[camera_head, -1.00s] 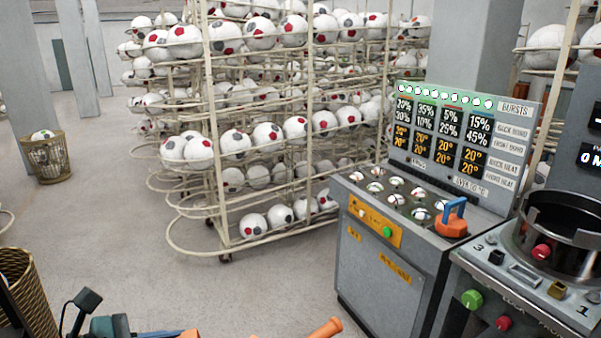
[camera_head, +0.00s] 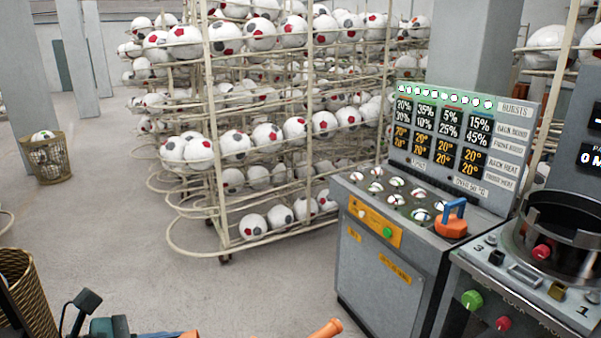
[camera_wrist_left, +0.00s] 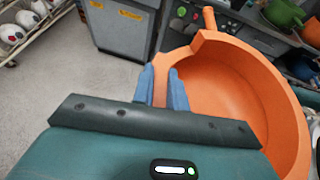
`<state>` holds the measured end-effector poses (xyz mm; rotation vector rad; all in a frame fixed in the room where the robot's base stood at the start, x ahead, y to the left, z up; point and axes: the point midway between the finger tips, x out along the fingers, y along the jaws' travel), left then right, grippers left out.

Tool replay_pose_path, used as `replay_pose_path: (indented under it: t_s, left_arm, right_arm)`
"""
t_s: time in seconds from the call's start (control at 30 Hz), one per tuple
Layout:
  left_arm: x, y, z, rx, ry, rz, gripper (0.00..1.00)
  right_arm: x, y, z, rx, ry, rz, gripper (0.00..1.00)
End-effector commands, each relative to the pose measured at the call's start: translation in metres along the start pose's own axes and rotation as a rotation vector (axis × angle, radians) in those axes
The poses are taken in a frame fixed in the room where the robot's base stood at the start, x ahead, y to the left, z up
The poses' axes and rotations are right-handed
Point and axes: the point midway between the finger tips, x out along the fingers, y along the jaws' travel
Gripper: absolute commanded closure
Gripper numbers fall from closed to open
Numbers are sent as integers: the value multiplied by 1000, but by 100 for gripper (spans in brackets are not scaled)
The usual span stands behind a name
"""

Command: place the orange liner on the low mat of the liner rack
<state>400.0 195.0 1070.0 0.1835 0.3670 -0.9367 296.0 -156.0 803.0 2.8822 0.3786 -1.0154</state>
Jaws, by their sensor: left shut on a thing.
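The orange liner (camera_wrist_left: 235,90) is a deep bowl with a thick rim and a short handle, seen in the left wrist view. My left gripper (camera_wrist_left: 161,78) is shut on its rim with two blue fingers, the bowl lying to the right of them. Part of my left gripper's teal body is at the bottom left there. I cannot make out the low mat of the liner rack. My right gripper is not in view.
Green (camera_wrist_left: 284,13) and orange bowls stand at the top right of the wrist view. A grey control console (camera_head: 385,265) and a press (camera_head: 560,235) stand at right. A ball rack (camera_head: 222,150) fills the middle back. A wicker basket (camera_head: 28,290) is at lower left. Grey floor between is clear.

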Motion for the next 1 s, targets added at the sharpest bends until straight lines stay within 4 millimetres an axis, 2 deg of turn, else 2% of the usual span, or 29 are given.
replay_pose_path:
  t_s: [0.67,1.0]
  left_arm:
    - [2,-2,5,4,-6,-19,100]
    - [30,-30,44,106,-6,-252,100]
  right_arm:
    - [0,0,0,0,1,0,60]
    - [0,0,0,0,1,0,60]
